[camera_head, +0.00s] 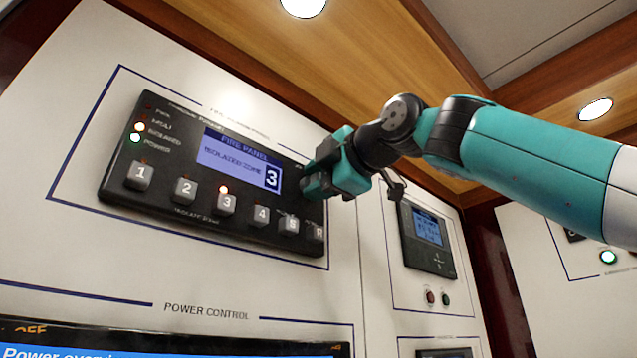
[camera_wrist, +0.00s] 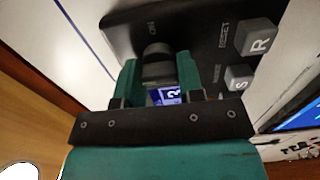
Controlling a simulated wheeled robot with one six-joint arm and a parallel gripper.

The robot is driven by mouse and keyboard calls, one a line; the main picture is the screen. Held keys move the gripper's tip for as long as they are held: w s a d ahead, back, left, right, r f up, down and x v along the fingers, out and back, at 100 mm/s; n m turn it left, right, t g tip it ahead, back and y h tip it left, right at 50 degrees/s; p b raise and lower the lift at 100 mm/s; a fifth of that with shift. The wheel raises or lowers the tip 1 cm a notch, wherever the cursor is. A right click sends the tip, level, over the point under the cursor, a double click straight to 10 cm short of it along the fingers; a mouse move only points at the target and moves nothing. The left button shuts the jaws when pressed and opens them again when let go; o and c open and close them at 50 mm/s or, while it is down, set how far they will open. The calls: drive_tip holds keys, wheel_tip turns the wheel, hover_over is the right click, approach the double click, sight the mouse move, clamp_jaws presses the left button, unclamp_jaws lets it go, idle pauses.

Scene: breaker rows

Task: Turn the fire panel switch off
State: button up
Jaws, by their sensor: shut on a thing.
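The fire panel (camera_head: 150,205) is a black box on the white wall in the head view, with a lit blue screen (camera_head: 235,160) reading "FIRE PANEL" and a large 3. My gripper (camera_head: 318,182) is at the panel's right end and hides the switch there. In the wrist view, the black switch knob (camera_wrist: 157,66) sits between the teal fingers of my gripper (camera_wrist: 158,78), which are shut on it. An "ON" label (camera_wrist: 152,28) shows beyond the knob. Which way the knob points is hard to tell.
A second dark panel (camera_head: 427,240) is on the wall to the right. A wooden ceiling edge is above.

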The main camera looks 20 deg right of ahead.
idle(0.4)
drive_tip(key=o, duration=0.9)
